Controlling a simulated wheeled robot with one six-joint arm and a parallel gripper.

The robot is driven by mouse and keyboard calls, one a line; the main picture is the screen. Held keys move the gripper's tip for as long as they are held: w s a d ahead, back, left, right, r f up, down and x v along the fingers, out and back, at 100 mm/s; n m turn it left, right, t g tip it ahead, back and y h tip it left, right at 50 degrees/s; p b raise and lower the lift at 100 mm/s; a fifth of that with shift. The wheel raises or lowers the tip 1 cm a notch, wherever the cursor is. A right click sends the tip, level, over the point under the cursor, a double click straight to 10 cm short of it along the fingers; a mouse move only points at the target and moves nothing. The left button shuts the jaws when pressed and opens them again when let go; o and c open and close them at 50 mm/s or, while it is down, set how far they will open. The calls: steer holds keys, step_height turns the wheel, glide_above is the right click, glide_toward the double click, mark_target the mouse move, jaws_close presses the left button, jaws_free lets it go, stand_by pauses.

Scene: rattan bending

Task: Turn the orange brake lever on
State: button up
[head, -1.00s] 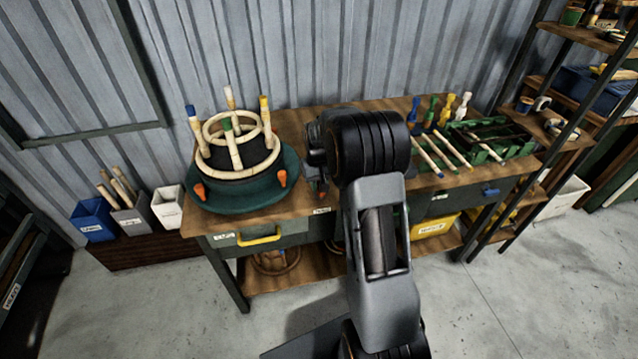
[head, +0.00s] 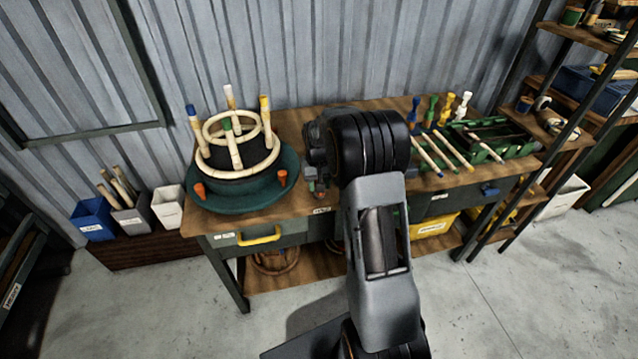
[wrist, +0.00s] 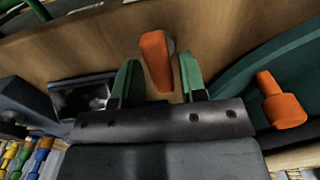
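The orange brake lever (wrist: 156,56) stands up from the wooden bench top in the middle of the wrist view. My gripper (wrist: 159,68) is open, with one green-padded finger on each side of the lever. Narrow gaps seem to show between the fingers and the lever; I cannot tell whether either one touches. In the head view my arm hides most of the lever and the fingers, to the right of the green turntable (head: 225,203).
An orange peg (wrist: 281,104) on the turntable's edge is close to the right of my gripper. The turntable carries rattan rings (head: 240,150) and upright poles. A green tray (head: 500,142) and several coloured-handled sticks lie on the bench's right half.

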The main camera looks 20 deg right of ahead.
steer(key=shift+o, duration=0.7)
step_height(320, 180, up, 14)
steer(key=shift+w+f, duration=0.1)
stand_by(0.5)
